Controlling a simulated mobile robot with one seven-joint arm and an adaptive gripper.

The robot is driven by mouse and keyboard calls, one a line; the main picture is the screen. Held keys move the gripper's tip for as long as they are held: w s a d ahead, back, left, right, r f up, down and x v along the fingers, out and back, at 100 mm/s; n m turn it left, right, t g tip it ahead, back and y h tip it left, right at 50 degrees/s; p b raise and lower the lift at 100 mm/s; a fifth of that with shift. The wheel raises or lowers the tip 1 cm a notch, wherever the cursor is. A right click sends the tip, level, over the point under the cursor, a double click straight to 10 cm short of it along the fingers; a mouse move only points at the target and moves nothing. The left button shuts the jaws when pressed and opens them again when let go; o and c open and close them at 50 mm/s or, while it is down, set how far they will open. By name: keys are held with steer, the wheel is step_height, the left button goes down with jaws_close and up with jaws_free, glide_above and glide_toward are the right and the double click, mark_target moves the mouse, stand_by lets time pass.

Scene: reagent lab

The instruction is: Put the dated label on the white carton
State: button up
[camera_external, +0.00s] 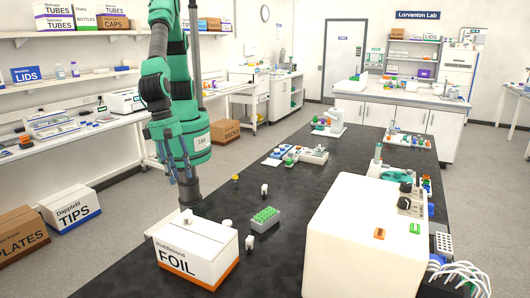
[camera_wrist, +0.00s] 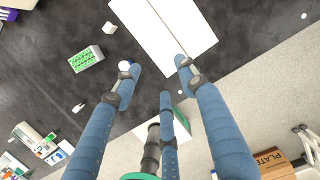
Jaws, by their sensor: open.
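The white carton (camera_external: 195,250), marked FOIL and with an orange band low on its side, stands on the near left of the dark bench. In the wrist view a white seamed top (camera_wrist: 160,30), which looks like this carton, lies beyond my fingertips. My gripper (camera_external: 178,180) hangs above and behind the carton, fingers pointing down. In the wrist view its blue fingers (camera_wrist: 155,75) are spread, with nothing held between them. A small white round thing (camera_wrist: 125,65) shows by the left fingertip; I cannot tell what it is. I cannot make out the dated label.
A green tube rack (camera_external: 265,218) stands right of the carton, with small white items (camera_external: 265,189) near it. A large white box-shaped unit (camera_external: 365,240) fills the bench's near right. TIPS (camera_external: 72,210) and PLATES (camera_external: 25,232) cartons stand at left.

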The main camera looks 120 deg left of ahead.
steer(key=a+r+n, duration=0.5)
steer(key=a+r, duration=0.3)
steer(key=a, duration=0.3)
steer(key=a+r+n+t, duration=0.1)
steer(key=a+r+n, duration=0.6)
steer(key=a, duration=0.4)
steer(key=a+r+n, duration=0.4)
steer(key=a+r, duration=0.6)
steer(key=a, duration=0.2)
steer(key=s+a+r+n+t, duration=0.1)
steer(key=s+a+r+n, duration=0.2)
steer(key=s+a+n, duration=0.35)
steer(key=s+a+r+n, duration=0.2)
steer(key=s+a+n, duration=0.1)
steer(key=a, duration=0.6)
steer(key=s+a+n+t, duration=0.1)
steer(key=s+a+n, duration=0.8)
steer(key=s, duration=0.4)
steer(key=shift+s+a+f, duration=0.15)
steer(key=shift+s+f, duration=0.1)
steer(key=shift+s, duration=0.15)
steer(key=shift+n, duration=0.25)
step_height(320, 180, down, 14)
steer(key=b, duration=1.4)
